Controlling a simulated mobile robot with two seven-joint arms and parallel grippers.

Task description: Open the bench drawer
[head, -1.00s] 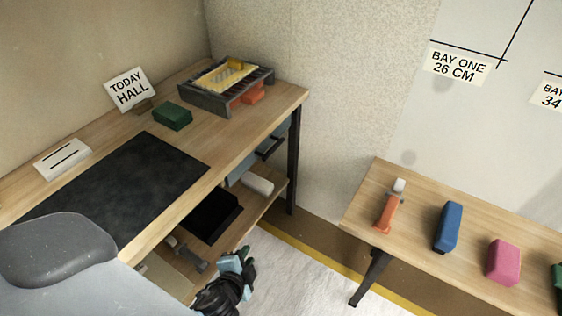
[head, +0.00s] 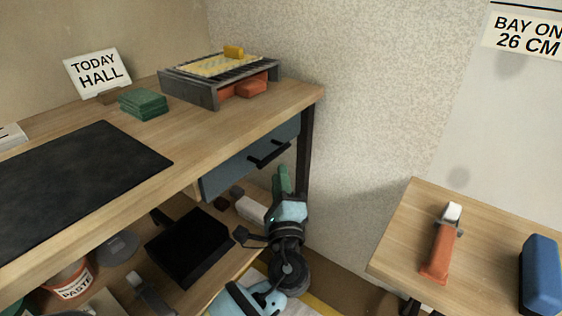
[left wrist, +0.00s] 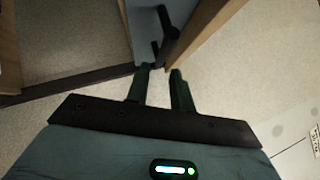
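The bench drawer (head: 228,172) has a blue-grey front and sits under the right end of the wooden bench top. Its front looks flush with the bench, so it appears shut. Its black bar handle (head: 269,153) also shows in the left wrist view (left wrist: 168,36), just beyond the fingertips. My left gripper (head: 283,178) is below and slightly right of the handle, green fingers pointing up. In the left wrist view the two fingers (left wrist: 160,80) are apart with nothing between them. They appear clear of the handle. My right gripper is not in view.
A dark bench leg (head: 306,150) stands close right of the gripper. The lower shelf holds a black box (head: 190,246) and a white roll (head: 251,208). A second table (head: 400,245) with an orange-handled tool (head: 440,245) stands at right.

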